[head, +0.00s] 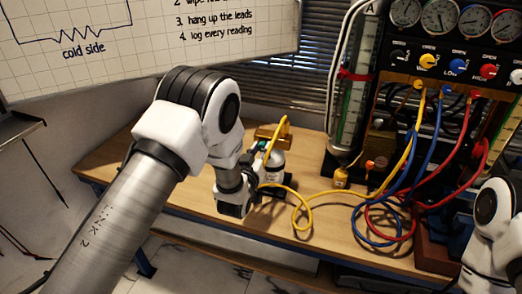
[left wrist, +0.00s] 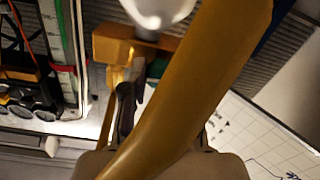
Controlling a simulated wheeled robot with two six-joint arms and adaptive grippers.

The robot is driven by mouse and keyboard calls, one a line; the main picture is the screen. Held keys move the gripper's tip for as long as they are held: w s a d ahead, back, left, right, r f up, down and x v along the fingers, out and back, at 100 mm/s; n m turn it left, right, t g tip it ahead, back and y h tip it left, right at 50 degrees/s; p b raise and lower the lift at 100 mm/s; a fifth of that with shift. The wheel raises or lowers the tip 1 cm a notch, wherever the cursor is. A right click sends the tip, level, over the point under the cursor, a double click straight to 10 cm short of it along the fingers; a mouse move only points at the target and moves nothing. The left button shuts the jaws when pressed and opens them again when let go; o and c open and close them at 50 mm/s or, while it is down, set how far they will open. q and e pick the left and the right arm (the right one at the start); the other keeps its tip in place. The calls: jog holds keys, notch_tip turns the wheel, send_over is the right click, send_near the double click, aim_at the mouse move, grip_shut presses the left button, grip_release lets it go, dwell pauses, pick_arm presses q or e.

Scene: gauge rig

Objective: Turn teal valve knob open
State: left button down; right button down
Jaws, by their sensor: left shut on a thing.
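My left gripper (left wrist: 132,100) shows in the left wrist view with its dark fingers close together, shut at a small teal part (left wrist: 157,68) beside a brass block (left wrist: 112,45). I take this part to be the teal valve knob; fingers and a yellow hose (left wrist: 195,85) hide most of it. The fingers are hard to make out there. My right arm is at the right edge; its gripper is out of view.
Blue (head: 366,238) and red hoses (head: 412,205) loop below the gauge panel (head: 465,50). A tall glass column (head: 352,110) stands behind. The table's front left is clear.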

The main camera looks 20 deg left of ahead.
pick_arm(q)
jog(key=n+b, duration=0.2)
jog(key=n, duration=0.2)
jog(key=shift+f, duration=0.1)
jog(key=n+b, duration=0.1)
jog(key=n, duration=0.3)
jog(key=shift+n+b, duration=0.3)
jog(key=shift+n, duration=0.1)
jog(key=n+b, duration=0.1)
jog(key=n, duration=0.3)
jog(key=shift+n, duration=0.3)
jog(key=shift+n+b, duration=0.6)
jog(key=shift+n, duration=1.3)
jog(key=c, duration=0.9)
grip_release()
